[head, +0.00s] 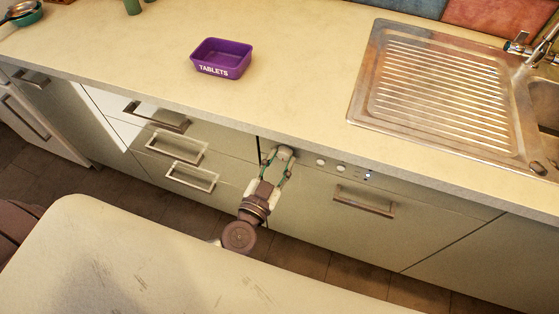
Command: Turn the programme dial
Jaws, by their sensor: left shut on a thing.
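The dishwasher front (415,233) sits under the counter, with a bar handle (364,202) and a control strip along its top edge. The programme dial (286,152) is a light knob at the left end of that strip. My left gripper (283,162) is shut on the dial, with its fingers on either side of it. The fingers hide part of the dial, and I cannot read its setting. My right gripper is not in view.
A purple box marked TABLETS (221,58) stands on the counter (290,45). The steel sink drainer (440,95) is at the right. Drawers with bar handles (190,177) are left of the gripper. A pale table (180,265) fills the foreground.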

